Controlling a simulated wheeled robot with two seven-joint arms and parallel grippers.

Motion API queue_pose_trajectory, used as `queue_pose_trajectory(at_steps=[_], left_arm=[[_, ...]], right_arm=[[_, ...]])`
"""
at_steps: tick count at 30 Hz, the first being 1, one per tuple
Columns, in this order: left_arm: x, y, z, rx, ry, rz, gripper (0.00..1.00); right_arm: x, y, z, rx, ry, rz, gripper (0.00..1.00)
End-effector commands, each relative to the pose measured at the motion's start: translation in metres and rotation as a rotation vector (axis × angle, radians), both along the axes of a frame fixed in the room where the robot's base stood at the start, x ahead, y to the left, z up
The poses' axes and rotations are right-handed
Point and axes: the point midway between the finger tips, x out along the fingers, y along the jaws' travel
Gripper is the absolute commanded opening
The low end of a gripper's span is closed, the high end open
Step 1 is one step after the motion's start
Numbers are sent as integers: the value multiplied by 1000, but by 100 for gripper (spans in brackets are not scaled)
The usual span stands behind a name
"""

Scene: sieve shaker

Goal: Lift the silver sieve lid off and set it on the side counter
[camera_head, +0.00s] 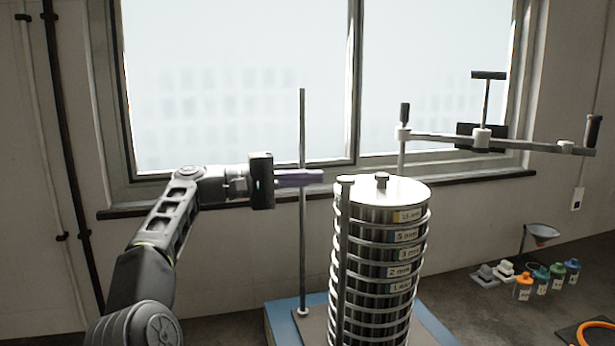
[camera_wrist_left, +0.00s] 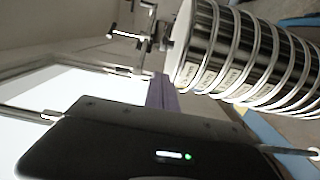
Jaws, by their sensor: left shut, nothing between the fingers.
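The silver sieve lid (camera_head: 401,190) sits on top of a tall stack of ringed metal sieves (camera_head: 376,265) with size labels. A small dark knob (camera_head: 381,180) stands at the lid's middle. My left gripper (camera_head: 318,176) comes in from the left at about the lid's height. Its purple fingers are shut and empty, left of the lid and apart from it. In the left wrist view the purple fingers (camera_wrist_left: 160,93) point toward the sieve stack (camera_wrist_left: 240,52), which shows sideways. My right gripper is in neither view.
Thin upright rods (camera_head: 302,215) stand beside the stack on a blue base (camera_head: 282,322). A clamp bar (camera_head: 450,140) with handles is swung to the right. The dark counter (camera_head: 475,318) at right holds several small bottles (camera_head: 541,279), a funnel (camera_head: 542,231) and an orange ring (camera_head: 600,334).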

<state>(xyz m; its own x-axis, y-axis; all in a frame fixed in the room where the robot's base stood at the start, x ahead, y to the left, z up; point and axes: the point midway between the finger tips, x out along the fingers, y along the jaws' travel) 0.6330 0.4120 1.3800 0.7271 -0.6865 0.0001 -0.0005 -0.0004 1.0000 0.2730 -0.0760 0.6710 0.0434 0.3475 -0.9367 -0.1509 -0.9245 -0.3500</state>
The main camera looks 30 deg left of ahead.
Motion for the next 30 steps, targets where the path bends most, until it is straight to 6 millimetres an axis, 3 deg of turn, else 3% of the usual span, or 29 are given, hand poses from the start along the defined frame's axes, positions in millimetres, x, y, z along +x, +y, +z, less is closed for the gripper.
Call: queue_pose_trajectory(at_steps=[10,19,30], left_arm=[[51,-50,3,-1,1,-5,0],[52,-84,0,-1,1,0,0],[52,-88,0,-1,1,1,0]], right_arm=[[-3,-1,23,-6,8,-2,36],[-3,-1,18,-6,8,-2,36],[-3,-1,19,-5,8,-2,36]])
